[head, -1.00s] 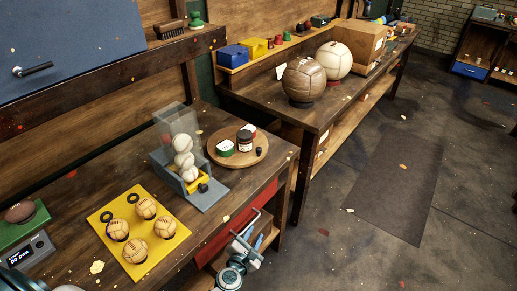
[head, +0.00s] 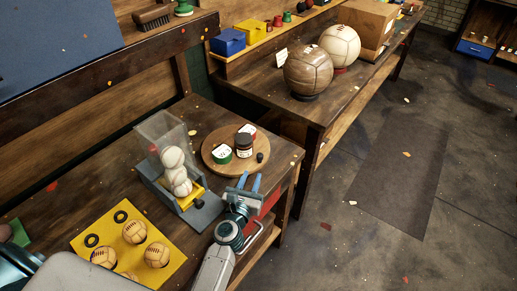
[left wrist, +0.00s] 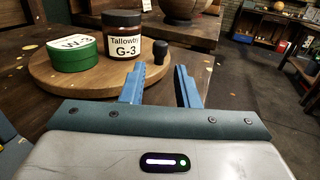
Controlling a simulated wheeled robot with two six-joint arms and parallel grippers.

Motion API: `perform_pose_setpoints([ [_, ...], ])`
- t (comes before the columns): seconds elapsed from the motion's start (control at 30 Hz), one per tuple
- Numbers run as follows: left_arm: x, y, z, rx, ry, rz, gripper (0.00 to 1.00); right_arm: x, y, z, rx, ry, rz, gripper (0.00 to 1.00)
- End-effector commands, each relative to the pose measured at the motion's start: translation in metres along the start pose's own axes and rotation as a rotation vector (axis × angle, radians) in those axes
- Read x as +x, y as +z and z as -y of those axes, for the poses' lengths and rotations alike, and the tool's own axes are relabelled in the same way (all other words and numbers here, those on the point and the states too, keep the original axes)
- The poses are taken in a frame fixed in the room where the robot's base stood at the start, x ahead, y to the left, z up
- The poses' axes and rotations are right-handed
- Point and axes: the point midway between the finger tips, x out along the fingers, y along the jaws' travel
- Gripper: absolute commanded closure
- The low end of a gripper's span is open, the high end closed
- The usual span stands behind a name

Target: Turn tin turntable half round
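The round wooden turntable (head: 215,160) sits on the workbench and carries a green tin (head: 222,154), a dark jar with a white label (head: 244,145) and a red-and-white tin (head: 251,130). A small black knob (head: 260,157) stands at its right edge. In the left wrist view the turntable (left wrist: 100,87) shows the green tin (left wrist: 70,57), the jar labelled Tallow G-3 (left wrist: 122,38) and the knob (left wrist: 161,50). My left gripper (head: 249,184) is open and empty just in front of the turntable; its fingers (left wrist: 159,75) point toward the knob, apart from it. My right gripper is not in view.
A clear-sided dispenser with pale balls (head: 172,157) stands left of the turntable. A yellow board (head: 90,222) with brown balls lies at the front left. A second bench (head: 335,100) with two large balls stands behind. Open floor lies to the right.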

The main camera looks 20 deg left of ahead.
Motion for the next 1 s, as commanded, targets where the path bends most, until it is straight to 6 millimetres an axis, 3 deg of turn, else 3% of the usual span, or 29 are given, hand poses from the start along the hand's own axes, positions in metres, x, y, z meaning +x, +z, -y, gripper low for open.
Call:
perform_pose_setpoints([
  [0.17,0.025,0.002,0.000,0.001,0.000,0.002,0.72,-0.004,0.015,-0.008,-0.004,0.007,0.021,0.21],
  [0.4,0.071,0.001,0.000,0.002,-0.001,0.002,0.72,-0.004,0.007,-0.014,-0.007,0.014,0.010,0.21],
  [0.6,0.096,0.000,0.000,0.002,0.000,0.001,0.72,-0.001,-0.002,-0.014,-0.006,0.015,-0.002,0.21],
  [1.0,0.105,0.000,0.000,0.002,0.000,0.000,0.72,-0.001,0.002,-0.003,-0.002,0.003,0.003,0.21],
])
